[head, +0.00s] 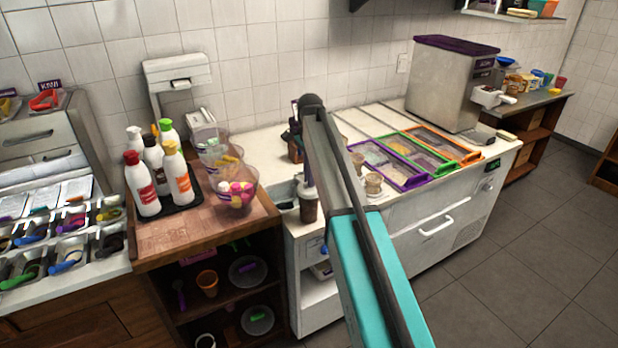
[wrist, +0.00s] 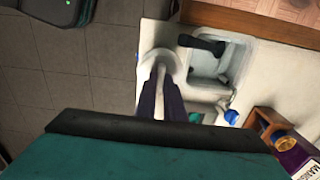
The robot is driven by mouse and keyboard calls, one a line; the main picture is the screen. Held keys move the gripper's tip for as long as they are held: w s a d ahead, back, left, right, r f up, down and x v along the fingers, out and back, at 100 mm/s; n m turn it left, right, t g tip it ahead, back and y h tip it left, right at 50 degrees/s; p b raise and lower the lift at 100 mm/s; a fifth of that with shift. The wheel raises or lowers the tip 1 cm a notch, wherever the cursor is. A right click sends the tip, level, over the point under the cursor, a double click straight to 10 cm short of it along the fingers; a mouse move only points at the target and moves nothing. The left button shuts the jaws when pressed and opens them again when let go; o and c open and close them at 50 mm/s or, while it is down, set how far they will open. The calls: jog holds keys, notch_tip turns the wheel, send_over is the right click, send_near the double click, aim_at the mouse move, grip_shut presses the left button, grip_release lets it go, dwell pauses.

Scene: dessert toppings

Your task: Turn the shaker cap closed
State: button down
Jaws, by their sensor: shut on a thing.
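The shaker (head: 309,211) is a small upright container with dark brown contents and a pale cap (head: 306,189). It is at the left end of the white counter, beside the small sink. My gripper (head: 307,181) points down from above and is shut on the cap. In the wrist view the round white cap (wrist: 157,62) shows at the tips of my purple fingers (wrist: 160,100), which cover part of it. The shaker's body is hidden there beneath the cap. I cannot tell how far the cap is turned.
A small sink (wrist: 222,62) with a dark tap is close beside the shaker. A wooden cart (head: 205,232) with sauce bottles and bowls stands to the left. Topping bins with purple, green and orange frames (head: 440,158) and small cups (head: 373,183) are to the right.

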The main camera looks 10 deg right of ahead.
jog(key=c, duration=1.8)
grip_release()
jog(key=shift+c, duration=0.2)
jog(key=shift+r, duration=0.1)
notch_tip(320, 180, up, 14)
jog(key=b, duration=0.3)
jog(key=shift+f+b, duration=0.2)
jog(key=shift+b, duration=0.1)
